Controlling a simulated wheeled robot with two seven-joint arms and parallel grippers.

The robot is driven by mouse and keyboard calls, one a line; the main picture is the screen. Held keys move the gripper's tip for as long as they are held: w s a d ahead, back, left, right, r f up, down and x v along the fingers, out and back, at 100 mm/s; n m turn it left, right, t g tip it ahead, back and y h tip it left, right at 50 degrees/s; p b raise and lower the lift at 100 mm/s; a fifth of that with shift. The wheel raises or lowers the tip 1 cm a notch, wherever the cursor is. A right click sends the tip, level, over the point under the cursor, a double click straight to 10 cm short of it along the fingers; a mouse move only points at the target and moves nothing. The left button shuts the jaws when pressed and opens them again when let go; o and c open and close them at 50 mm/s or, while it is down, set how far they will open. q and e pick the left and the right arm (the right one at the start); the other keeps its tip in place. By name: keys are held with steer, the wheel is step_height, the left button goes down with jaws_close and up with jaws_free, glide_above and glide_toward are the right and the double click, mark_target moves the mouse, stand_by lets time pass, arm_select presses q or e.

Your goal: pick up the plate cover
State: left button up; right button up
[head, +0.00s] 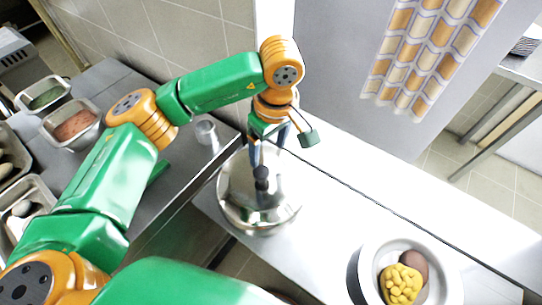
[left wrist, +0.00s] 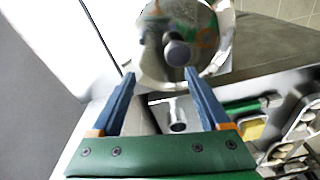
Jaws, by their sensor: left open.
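The plate cover (head: 232,200) is a shiny metal dome with a dark knob on top, standing on the light counter near the middle of the head view. It also shows at the top of the left wrist view (left wrist: 213,68), with its knob just beyond the fingertips. My left gripper (head: 262,160) is open, fingers pointing down, right at the knob in the head view. In the left wrist view its two blue fingers (left wrist: 160,77) are apart with nothing clamped between them. Whether they reach around the knob I cannot tell. My right gripper is out of view.
A white plate (head: 436,262) with yellow and brown food stands at lower right. A small metal cup (head: 206,133) stands behind the cover on the left steel counter. Food pans (head: 74,124) line the far left. A patterned cloth (head: 428,60) hangs at upper right.

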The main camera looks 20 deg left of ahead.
mark_target(261, 171)
arm_select(q)
steer(key=s+f+p, duration=0.2)
steer(key=s+p, duration=0.1)
steer(key=shift+s+a+f, duration=0.2)
steer(key=shift+a+f, duration=0.05)
steer(key=shift+a, duration=0.15)
steer(key=f, duration=0.3)
steer(key=shift+w+a+f+p, duration=0.15)
steer(key=shift+w+p, duration=0.05)
steer(key=shift+p, duration=0.1)
steer(key=shift+w+f, duration=0.15)
steer(key=shift+w, duration=0.25)
steer(key=shift+c, duration=0.8)
steer(key=shift+s, duration=0.25)
jaws_close()
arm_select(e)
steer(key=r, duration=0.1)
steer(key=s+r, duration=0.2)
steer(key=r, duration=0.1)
